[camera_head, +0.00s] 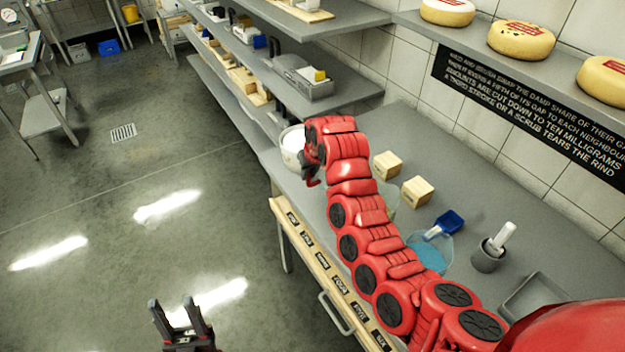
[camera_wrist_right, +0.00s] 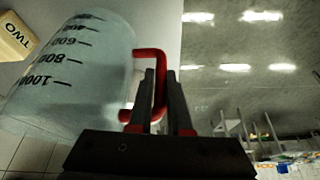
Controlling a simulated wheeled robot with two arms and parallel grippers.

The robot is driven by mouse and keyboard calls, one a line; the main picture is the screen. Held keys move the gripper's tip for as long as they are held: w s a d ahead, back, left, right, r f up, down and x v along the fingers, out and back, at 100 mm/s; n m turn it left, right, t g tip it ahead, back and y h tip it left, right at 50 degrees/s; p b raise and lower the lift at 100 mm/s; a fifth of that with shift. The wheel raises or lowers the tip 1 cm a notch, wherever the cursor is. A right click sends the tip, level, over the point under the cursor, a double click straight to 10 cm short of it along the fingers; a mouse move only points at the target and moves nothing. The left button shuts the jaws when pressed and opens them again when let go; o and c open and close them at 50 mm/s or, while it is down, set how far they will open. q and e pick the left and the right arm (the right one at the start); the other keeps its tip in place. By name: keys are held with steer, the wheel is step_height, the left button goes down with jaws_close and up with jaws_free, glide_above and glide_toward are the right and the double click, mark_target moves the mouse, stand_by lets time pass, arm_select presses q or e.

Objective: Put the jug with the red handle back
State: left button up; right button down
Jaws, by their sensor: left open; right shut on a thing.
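The jug with the red handle fills the left of the right wrist view; it is a translucent measuring jug (camera_wrist_right: 75,75) with black marks. My right gripper (camera_wrist_right: 158,78) is shut on its red handle (camera_wrist_right: 151,52). In the head view my right gripper (camera_head: 312,170) is at the counter's front edge, partly hidden by its own arm. A whitish round vessel (camera_head: 292,146) beside it looks like the held jug. I cannot tell whether the jug touches the counter. My left gripper (camera_head: 180,312) is open and empty above the floor.
On the counter (camera_head: 455,190) stand two wooden blocks (camera_head: 387,165), a clear vessel with blue contents (camera_head: 428,252) and a blue tool (camera_head: 447,222), a grey mortar (camera_head: 488,258) and a grey tray (camera_head: 535,298). Label plates line the front edge. Shelves (camera_head: 340,95) rise behind.

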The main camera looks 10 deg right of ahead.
mark_target(309, 183)
step_height(309, 183, down, 4)
steer(key=shift+r+p, duration=0.25)
steer(key=shift+p, duration=0.5)
steer(key=shift+f, duration=0.35)
steer(key=shift+w+f, duration=0.1)
steer(key=c, duration=0.8)
jaws_free()
steer(key=shift+c, duration=0.2)
